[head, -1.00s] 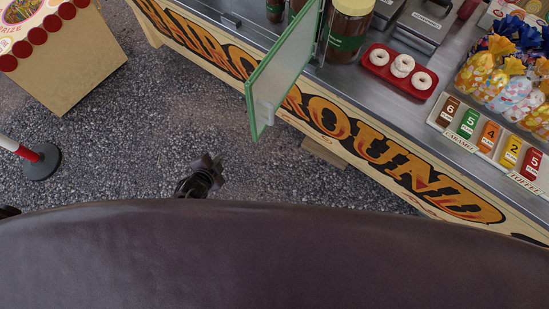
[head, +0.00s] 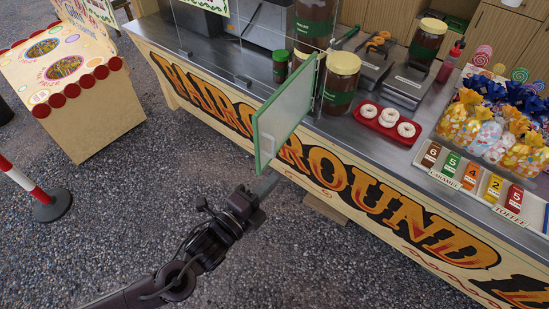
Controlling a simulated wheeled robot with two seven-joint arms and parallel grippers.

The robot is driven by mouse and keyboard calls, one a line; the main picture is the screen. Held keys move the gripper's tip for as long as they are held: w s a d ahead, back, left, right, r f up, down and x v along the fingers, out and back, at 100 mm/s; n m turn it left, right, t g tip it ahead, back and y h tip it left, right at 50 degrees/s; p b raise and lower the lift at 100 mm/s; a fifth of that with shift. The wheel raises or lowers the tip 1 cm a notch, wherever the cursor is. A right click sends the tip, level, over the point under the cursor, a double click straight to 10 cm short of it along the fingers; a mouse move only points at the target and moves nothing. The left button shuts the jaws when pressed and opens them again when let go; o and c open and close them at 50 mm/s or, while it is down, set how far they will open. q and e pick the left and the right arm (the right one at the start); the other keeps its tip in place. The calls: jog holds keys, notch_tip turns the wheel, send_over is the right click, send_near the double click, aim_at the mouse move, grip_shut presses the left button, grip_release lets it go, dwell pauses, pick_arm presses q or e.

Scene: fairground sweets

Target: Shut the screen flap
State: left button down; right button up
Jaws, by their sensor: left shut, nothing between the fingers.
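The screen flap (head: 288,113) is a clear panel with a green frame. It stands open, jutting out from the screen over the counter's front edge, with a small pale handle (head: 268,146) near its outer end. My left gripper (head: 267,186) is shut and empty, just below the flap's lower outer corner in the picture. I cannot tell whether it touches the flap. My right gripper is not in view.
The steel counter (head: 232,72) carries jars (head: 341,84), a red tray (head: 367,122) of white doughnuts, wrapped sweets (head: 487,132) and price cards. A prize box (head: 95,118) and a red-and-white post (head: 27,183) stand at left. The gravel between is clear.

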pick_arm(q)
jog(key=p+x, duration=0.3)
jog(key=x, duration=0.6)
jog(key=a, duration=0.2)
jog(key=w+a+p, duration=0.1)
jog(key=a, duration=0.1)
jog(key=shift+a+f, duration=0.1)
jog(key=shift+a, duration=0.05)
